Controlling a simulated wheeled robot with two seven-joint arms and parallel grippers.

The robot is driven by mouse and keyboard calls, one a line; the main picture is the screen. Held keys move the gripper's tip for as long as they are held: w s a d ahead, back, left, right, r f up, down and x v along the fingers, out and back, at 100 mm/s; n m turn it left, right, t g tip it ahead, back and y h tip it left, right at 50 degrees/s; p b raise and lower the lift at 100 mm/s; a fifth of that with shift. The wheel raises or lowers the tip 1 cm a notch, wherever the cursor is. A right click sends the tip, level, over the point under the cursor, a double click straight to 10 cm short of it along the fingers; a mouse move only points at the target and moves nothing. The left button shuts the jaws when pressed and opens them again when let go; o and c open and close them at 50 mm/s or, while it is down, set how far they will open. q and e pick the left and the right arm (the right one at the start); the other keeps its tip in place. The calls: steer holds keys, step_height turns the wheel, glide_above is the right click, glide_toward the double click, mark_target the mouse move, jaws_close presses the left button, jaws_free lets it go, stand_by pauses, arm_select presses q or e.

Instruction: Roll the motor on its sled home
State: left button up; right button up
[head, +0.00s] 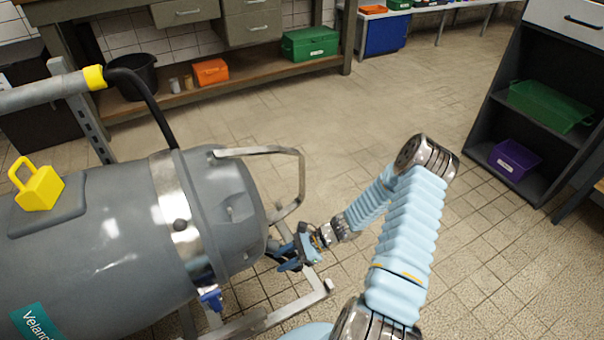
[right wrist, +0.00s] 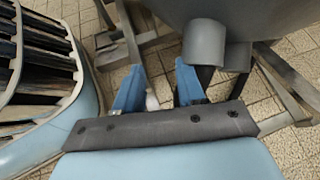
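The motor (head: 120,235) is a large grey cylinder lying on its side at the left, with bright metal bands and a yellow padlock-shaped piece (head: 40,188) on top. A bent metal handle (head: 303,175) stands out from its near-right end. The sled (head: 318,292) is a pale metal frame under the motor, mostly hidden by it. My right gripper (head: 287,254) is low beside the motor's end, above the sled's frame. In the right wrist view its blue fingers (right wrist: 160,82) are apart, with no held thing visible between them. A grey stub (right wrist: 203,42) is just ahead of the right finger. My left gripper is out of view.
A workbench (head: 230,85) with an orange bin (head: 210,71) and a green box (head: 310,43) stands at the back. A dark shelf unit (head: 480,125) with a purple bin (head: 514,159) is at the right. A black hose (head: 150,105) rises behind the motor. The tiled floor between is clear.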

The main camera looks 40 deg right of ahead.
steer(key=w+d+r+m+t+h, duration=0.1)
steer(key=w+d+r+m+t, duration=0.2)
steer(key=d, duration=0.5)
steer(key=d+r+m+t+h, duration=0.1)
steer(key=d+r+m+t, duration=0.3)
steer(key=d, duration=0.4)
steer(key=m+t+h, duration=0.2)
steer(key=t, duration=0.2)
glide_toward(302, 174)
steer(key=x, duration=1)
steer(key=shift+w+d+f, duration=0.25)
steer(key=shift+w+f, duration=0.1)
steer(key=shift+f, duration=0.05)
jaws_close()
